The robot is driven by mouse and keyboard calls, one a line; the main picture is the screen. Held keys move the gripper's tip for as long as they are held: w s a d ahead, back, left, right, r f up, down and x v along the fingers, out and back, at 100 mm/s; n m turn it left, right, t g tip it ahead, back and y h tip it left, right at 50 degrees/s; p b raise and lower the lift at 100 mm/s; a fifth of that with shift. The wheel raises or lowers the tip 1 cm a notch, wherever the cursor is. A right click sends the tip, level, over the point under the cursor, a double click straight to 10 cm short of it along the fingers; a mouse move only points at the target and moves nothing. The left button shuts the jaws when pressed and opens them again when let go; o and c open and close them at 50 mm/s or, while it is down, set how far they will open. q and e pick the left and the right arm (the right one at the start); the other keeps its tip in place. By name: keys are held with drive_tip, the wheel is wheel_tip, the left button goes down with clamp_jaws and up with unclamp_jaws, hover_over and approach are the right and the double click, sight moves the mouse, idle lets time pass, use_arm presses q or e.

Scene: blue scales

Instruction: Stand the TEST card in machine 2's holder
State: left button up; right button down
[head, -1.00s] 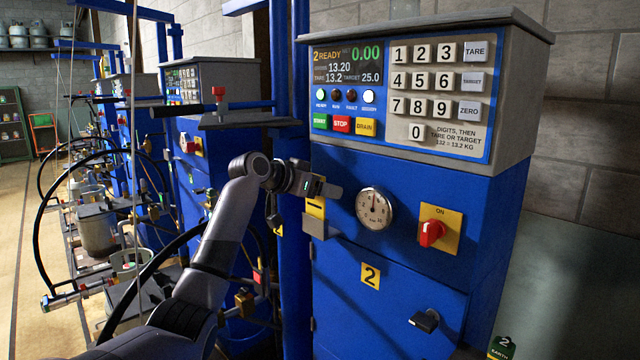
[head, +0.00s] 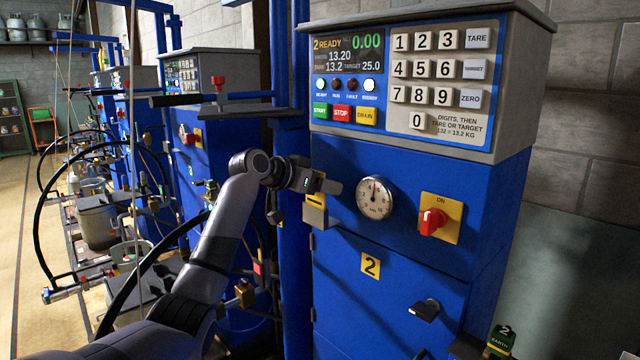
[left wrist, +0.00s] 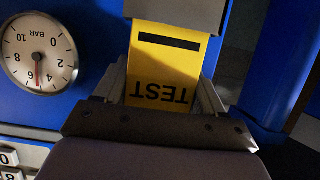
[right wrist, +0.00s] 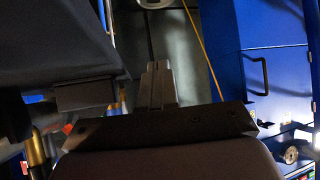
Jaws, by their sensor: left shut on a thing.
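The yellow TEST card (left wrist: 165,62) is upright in the left wrist view, where its lettering appears upside down. My left gripper (left wrist: 160,92) is shut on it, a finger at each side. The card's black-striped end meets the grey holder (left wrist: 180,10), and its edge is hidden there; I cannot tell how deep it sits. In the head view the card (head: 316,201) shows as a yellow strip just above the holder (head: 314,217) on the front left edge of machine 2 (head: 340,240), under my left gripper (head: 320,186). My right gripper (right wrist: 158,85) is shut and empty.
A pressure gauge (head: 374,198) and a red switch (head: 432,222) are right of the holder. The keypad panel (head: 437,85) is above, and a door handle (head: 425,310) below. A blue post (head: 293,200) stands close on the left, with hoses beyond.

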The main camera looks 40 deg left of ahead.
use_arm(q)
drive_tip(key=shift+f+b, duration=0.4)
drive_tip(key=shift+f, duration=0.4)
drive_tip(key=o, duration=1.1)
drive_tip(key=shift+s+r, duration=0.15)
drive_tip(key=shift+s, duration=0.05)
